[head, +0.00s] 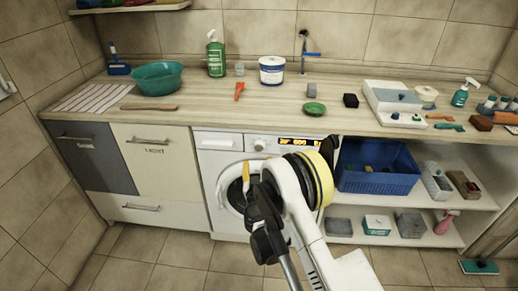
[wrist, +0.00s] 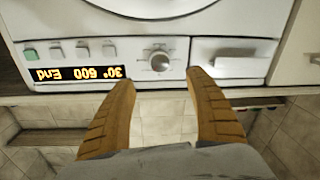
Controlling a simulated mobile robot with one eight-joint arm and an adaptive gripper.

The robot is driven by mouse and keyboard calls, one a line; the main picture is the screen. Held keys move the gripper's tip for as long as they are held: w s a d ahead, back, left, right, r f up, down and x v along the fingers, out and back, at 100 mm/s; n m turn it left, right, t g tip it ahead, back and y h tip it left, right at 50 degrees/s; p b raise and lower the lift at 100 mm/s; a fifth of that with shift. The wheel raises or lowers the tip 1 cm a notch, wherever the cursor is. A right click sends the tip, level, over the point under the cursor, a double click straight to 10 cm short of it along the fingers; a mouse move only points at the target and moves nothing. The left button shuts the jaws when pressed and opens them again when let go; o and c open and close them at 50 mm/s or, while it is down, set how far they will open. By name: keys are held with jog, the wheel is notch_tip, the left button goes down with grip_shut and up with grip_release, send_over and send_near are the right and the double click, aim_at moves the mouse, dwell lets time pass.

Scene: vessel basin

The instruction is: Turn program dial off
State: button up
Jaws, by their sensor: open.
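The program dial (wrist: 159,61) is a round silver-grey knob on the white washing machine's front panel (wrist: 110,50). The wrist view shows the panel upside down. The dial also shows small in the head view (head: 259,145). My gripper (wrist: 161,80) is open, its two orange-brown fingers spread on either side of the dial's line. The fingertips appear just short of the dial, with nothing between them. The lit display (wrist: 78,73) reads 30°, 600 and End. In the head view my arm hides part of the machine's door.
Several small buttons (wrist: 82,50) sit beside the dial, and a detergent drawer (wrist: 232,57) is on its other side. A blue crate (head: 378,180) stands on the open shelf right of the machine. The wooden counter (head: 200,105) overhangs above. Floor in front is clear.

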aim_at(259, 148)
jog(key=w+b, duration=0.1)
jog(key=w, duration=0.3)
jog(key=w+b, duration=0.1)
jog(key=w, duration=0.4)
jog(key=shift+a+f+b, duration=0.15)
jog(key=shift+b, duration=0.25)
jog(key=shift+w, duration=0.45)
jog(key=shift+c, duration=0.2)
jog(key=c, duration=1.2)
